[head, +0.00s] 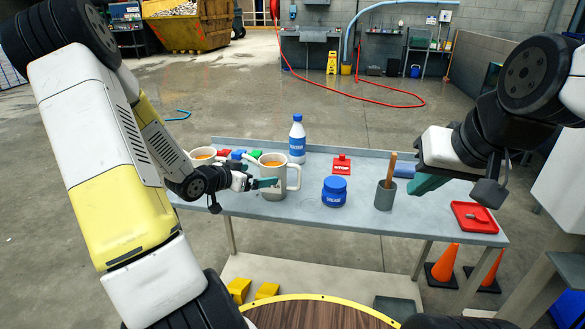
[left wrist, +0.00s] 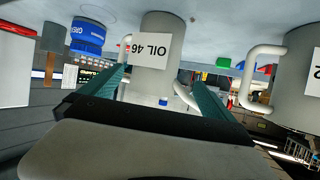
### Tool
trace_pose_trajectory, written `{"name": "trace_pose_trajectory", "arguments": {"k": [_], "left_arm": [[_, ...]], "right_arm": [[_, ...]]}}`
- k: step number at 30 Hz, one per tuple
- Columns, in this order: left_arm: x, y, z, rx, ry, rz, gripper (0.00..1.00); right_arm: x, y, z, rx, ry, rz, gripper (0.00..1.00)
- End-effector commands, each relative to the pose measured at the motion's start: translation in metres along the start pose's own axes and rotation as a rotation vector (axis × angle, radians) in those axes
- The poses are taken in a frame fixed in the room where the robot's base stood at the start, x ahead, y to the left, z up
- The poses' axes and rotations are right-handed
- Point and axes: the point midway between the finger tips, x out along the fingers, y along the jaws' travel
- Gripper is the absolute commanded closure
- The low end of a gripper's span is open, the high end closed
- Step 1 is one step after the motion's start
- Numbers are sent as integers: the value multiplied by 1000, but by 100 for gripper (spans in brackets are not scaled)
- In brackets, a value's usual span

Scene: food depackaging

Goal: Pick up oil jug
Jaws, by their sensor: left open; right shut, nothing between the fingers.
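The oil jug (head: 276,161) is a grey jug with a handle and orange contents, upright on the table. In the left wrist view, which is upside down, its white label reads OIL 46 (left wrist: 146,50). My left gripper (head: 266,184) is open right at the jug's front. In the wrist view its teal fingers (left wrist: 158,95) show on either side of the jug's body and handle; I cannot tell whether they touch it. My right gripper (head: 428,184) is shut and empty, above the right part of the table.
A second grey jug (head: 203,154) stands left of the oil jug. A white water bottle (head: 297,138) stands behind, a blue jar (head: 334,191) to the right. Further right are a grey cup (head: 385,196) with a brown stick and a red tray (head: 462,222). Small coloured blocks lie between the jugs.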

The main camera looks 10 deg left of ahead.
Motion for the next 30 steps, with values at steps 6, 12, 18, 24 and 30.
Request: {"name": "trace_pose_trajectory", "arguments": {"k": [6, 12, 18, 24, 30], "left_arm": [[9, 2, 2, -11, 28, 17, 0], [32, 4, 2, -10, 27, 18, 0], [62, 7, 5, -10, 25, 18, 0], [79, 6, 3, -9, 26, 15, 0], [79, 6, 3, -9, 26, 14, 0]], "right_arm": [[0, 0, 0, 0, 0, 0, 100], [0, 0, 0, 0, 0, 0, 100], [0, 0, 0, 0, 0, 0, 100], [0, 0, 0, 0, 0, 0, 100], [0, 0, 0, 0, 0, 0, 100]]}}
